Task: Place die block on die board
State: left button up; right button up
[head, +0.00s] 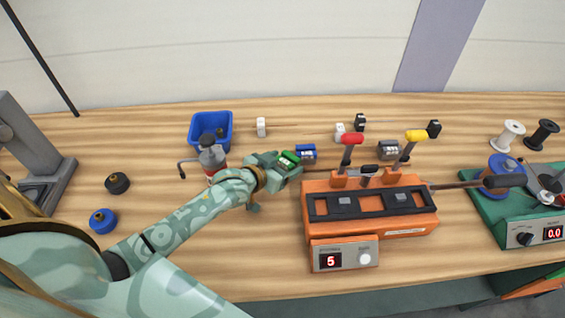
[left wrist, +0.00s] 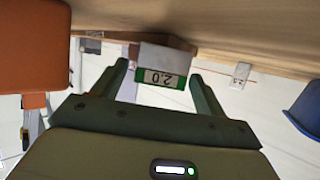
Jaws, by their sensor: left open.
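A green die block (head: 288,159) with a pale label is at my left gripper (head: 275,169) in the head view. In the left wrist view the block (left wrist: 166,78) shows "2.0" upside down, between the two open fingers, with gaps at both sides. I cannot tell whether it rests on the table. A blue block (head: 306,152) is just right of it and a dark grey block (head: 388,150) is farther right. No part is clearly identifiable as the die board. My right gripper is not in view.
An orange machine (head: 372,232) with a dark top strip and red and yellow levers stands right of my left gripper. A blue bin (head: 196,123) and a grey-and-red bottle (head: 212,160) stand left of it. A green machine (head: 487,218) is at far right.

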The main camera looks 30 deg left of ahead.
pick_arm(q)
jog(key=shift+r, duration=0.2)
jog(key=p+v, duration=0.3)
jog(key=v, duration=0.9)
